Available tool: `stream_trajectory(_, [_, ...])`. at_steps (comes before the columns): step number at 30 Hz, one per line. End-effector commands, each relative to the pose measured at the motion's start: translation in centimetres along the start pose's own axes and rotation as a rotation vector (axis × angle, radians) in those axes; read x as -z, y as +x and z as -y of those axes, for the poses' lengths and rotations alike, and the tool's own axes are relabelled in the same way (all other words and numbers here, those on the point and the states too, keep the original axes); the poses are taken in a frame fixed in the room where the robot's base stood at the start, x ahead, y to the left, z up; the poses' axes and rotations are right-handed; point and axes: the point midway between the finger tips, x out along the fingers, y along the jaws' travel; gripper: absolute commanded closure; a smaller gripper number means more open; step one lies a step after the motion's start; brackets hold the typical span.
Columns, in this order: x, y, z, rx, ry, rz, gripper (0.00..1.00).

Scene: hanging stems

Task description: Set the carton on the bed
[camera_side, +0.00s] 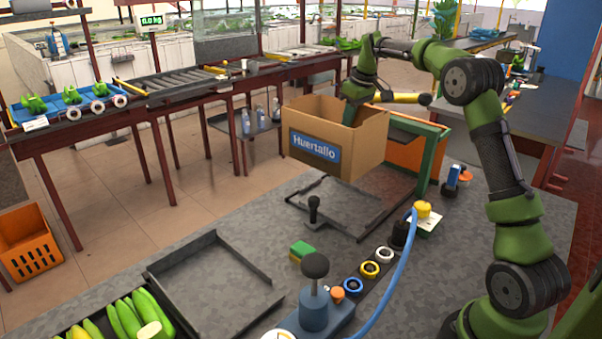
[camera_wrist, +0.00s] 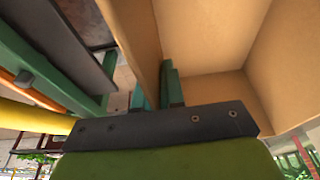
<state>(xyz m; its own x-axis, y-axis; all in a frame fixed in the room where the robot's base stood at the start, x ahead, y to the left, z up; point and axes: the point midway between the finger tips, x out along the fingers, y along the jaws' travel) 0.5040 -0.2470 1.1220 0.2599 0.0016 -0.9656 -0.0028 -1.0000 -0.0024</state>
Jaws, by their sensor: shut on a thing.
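The carton (camera_side: 315,145) is an open brown cardboard box with a blue "Huertallo" label, empty as far as I can see. My gripper (camera_side: 352,108) reaches down into it at the far right and is shut on one of its walls. In the wrist view, my gripper's green fingers (camera_wrist: 157,92) sit on either side of the wall of the carton (camera_wrist: 205,35). The carton hangs upright above the counter. Below it lies a low dark frame (camera_side: 340,228), which looks like the bed; the carton hides part of its far side.
A green frame with an orange panel (camera_side: 405,152) stands close behind the carton at right. A black-knobbed lever (camera_side: 314,210) stands at the low frame's near side. Another empty dark frame (camera_side: 215,285), a joystick (camera_side: 315,275) and a blue hose (camera_side: 398,285) are nearer.

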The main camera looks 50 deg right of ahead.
Motion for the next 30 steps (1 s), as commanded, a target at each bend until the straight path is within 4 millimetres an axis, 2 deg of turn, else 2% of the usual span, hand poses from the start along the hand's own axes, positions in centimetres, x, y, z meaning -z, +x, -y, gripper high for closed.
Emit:
stream_trajectory(1, [-0.4, -0.1, -1.2, 0.0, 0.004, -0.003, 1.0])
stream_trajectory(5, [-1.4, -0.4, -3.5, -0.001, 0.003, -0.009, 1.0])
stream_trajectory(18, [-3.6, 7.8, -3.4, 0.002, -0.002, -0.007, 1.0])
stream_trajectory(30, [-4.3, 10.9, -3.4, 0.001, -0.001, -0.009, 1.0])
